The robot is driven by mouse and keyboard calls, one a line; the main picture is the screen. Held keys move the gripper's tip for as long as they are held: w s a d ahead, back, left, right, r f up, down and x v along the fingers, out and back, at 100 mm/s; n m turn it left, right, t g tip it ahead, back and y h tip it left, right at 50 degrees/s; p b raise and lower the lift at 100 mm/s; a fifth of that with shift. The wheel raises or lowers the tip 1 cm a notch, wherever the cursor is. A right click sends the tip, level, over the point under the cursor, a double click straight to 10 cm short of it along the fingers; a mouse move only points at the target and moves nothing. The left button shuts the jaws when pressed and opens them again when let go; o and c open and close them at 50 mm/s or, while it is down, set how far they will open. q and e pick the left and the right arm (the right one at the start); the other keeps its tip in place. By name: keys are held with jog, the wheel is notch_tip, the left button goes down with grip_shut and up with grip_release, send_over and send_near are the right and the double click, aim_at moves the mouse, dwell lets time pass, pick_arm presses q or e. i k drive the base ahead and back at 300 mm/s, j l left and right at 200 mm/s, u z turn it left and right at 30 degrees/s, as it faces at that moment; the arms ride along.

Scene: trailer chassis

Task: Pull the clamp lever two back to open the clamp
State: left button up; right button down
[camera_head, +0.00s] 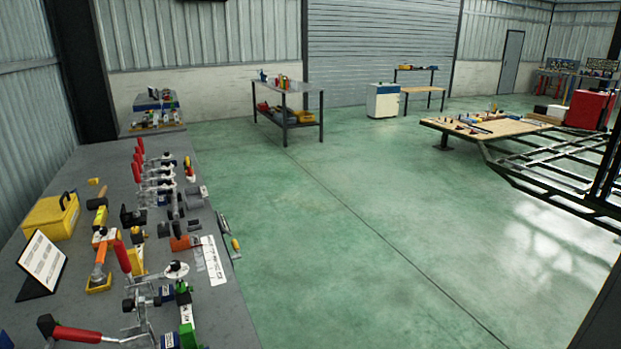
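Several toggle clamps with red handles stand on the grey bench at the left. A row of clamps (158,183) with upright red levers (137,165) is at mid-bench. Nearer, a larger clamp has a thick red lever (122,256) that leans to the left. At the front, another red lever (78,334) lies nearly flat, pointing left, joined to a metal clamp (137,322). I cannot tell which of these is clamp lever two. Neither of my grippers is in view.
The grey bench (215,285) also holds a yellow case (50,217), a tilted sign (42,262) and small tools. A workbench (288,100) and a white cabinet (383,100) stand behind. A trailer frame (545,165) is at right. The green floor (340,210) between is clear.

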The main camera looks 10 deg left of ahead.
aim_at(119, 246)
jog(key=u, duration=1.3)
